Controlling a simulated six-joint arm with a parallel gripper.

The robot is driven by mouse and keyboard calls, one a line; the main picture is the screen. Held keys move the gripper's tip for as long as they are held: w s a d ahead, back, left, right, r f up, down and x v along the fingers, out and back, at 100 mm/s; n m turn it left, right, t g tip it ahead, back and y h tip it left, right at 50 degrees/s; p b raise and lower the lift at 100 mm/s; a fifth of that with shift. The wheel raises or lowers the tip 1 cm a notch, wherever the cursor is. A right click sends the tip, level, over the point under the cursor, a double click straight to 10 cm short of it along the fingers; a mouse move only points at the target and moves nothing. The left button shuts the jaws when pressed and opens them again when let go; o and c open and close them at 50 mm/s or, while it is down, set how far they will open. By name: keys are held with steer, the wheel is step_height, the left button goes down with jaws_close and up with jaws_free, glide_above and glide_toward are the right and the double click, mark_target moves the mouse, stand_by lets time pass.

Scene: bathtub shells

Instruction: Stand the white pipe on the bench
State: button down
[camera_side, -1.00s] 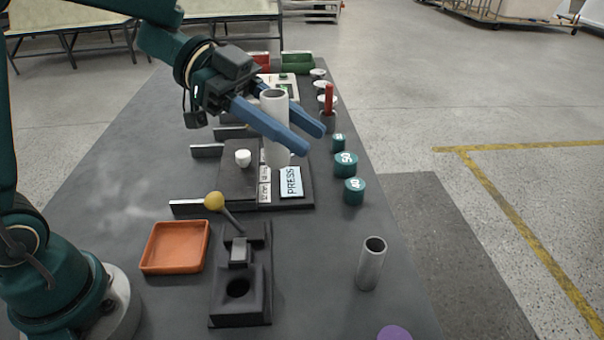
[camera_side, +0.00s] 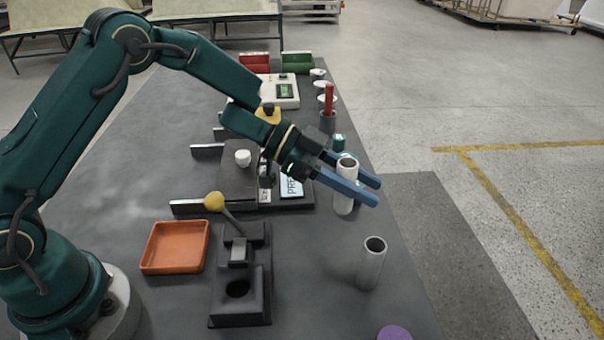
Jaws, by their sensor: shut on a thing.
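The white pipe (camera_side: 343,203) is upright between the blue fingers of my gripper (camera_side: 376,193). My gripper is shut on it below its open top rim, with the fingertips reaching out to the right past it. The pipe's lower end is over the right part of the dark grey bench (camera_side: 310,290), close to its surface. I cannot tell whether it touches. The near finger hides part of the pipe's middle.
A grey pipe (camera_side: 371,266) stands nearer on the bench. Teal weights (camera_side: 339,143) are partly hidden behind my gripper. A press block with a yellow-knobbed lever (camera_side: 214,201) and an orange tray (camera_side: 175,248) are at left. Bare bench surrounds the grey pipe.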

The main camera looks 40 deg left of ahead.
steer(key=d+f, duration=0.2)
steer(key=d, duration=0.1)
steer(key=shift+d, duration=0.15)
steer(key=shift+f, duration=2)
steer(key=shift+f, duration=0.1)
steer(key=c, duration=0.5)
jaws_free()
